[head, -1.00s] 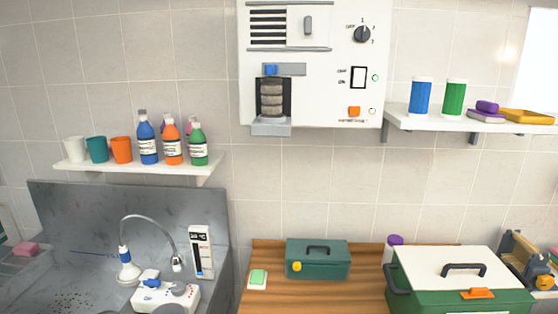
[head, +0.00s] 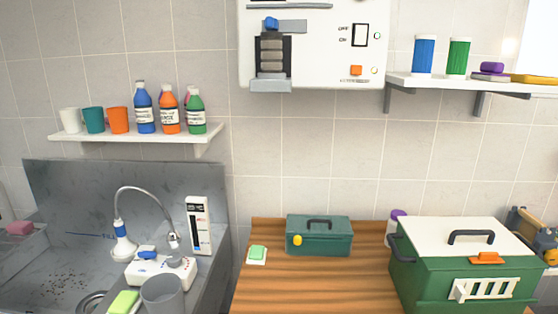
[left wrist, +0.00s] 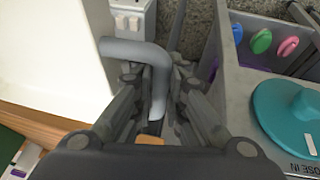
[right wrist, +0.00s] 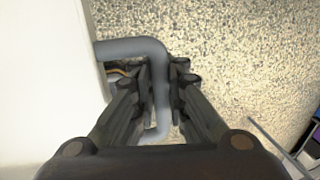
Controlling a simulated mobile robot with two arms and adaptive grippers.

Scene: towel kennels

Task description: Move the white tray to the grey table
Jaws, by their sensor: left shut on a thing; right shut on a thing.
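The white tray shows as a plain white surface at the left of the left wrist view (left wrist: 45,65) and of the right wrist view (right wrist: 45,90). In each of these views a bent grey handle comes off its edge. My left gripper (left wrist: 158,105) is shut around one handle. My right gripper (right wrist: 160,95) is shut around another. The rest of the tray is cut off by the frames. The head view shows neither the tray nor my grippers. I cannot make out the grey table for certain in any view.
In the head view, a wooden table (head: 265,285) holds a green box (head: 318,238) and a green-and-white carrier (head: 450,265). A grey sink (head: 70,210) is at left. A grey holder with a teal lid (left wrist: 285,115) is close to my left gripper. Speckled floor (right wrist: 240,60) lies beside my right gripper.

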